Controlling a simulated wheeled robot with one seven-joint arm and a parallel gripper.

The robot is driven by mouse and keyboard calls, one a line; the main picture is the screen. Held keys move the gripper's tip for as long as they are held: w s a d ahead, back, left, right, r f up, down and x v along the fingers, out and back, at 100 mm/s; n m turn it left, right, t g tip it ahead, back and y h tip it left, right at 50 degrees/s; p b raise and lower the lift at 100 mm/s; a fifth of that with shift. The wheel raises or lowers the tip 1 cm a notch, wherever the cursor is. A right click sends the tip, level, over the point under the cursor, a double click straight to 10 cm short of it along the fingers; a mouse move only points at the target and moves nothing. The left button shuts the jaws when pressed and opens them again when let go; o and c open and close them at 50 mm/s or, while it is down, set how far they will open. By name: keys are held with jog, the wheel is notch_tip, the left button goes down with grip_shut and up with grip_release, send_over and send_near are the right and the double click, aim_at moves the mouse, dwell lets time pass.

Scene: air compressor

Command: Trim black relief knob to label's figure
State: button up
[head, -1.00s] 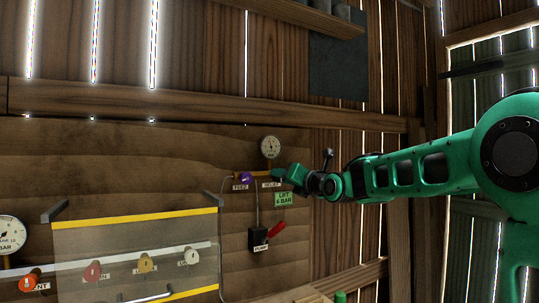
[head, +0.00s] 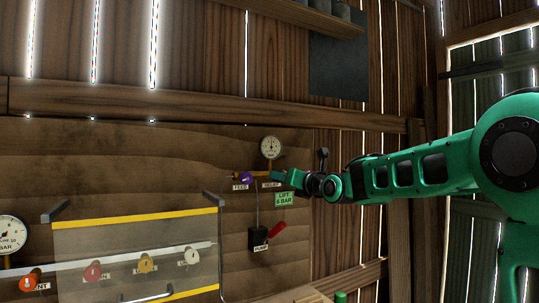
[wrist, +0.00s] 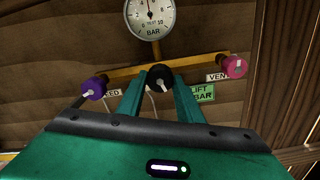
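The black relief knob (wrist: 159,77) sits on the brass pipe below a round gauge, with a pale pointer mark slanting down-left. My gripper (wrist: 160,84) has one green finger on each side of the knob and looks shut on it. In the head view my gripper (head: 285,177) hides the knob, just above the RELIEF label (head: 271,185). The round gauge (wrist: 150,16) reads in BAR up to 10, and its needle points nearly straight up. The green LIFT label (head: 284,199) gives a BAR figure too small to read surely; my finger partly covers the label (wrist: 203,93) in the wrist view.
A purple FEED knob (wrist: 94,87) is left of my gripper and a pink VENT knob (wrist: 235,67) is right.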

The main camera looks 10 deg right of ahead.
jog(key=shift+o, duration=1.2)
jog(key=shift+d+r, duration=0.1)
jog(key=shift+d, duration=0.05)
jog(key=v, duration=0.6)
jog(key=shift+s, duration=0.1)
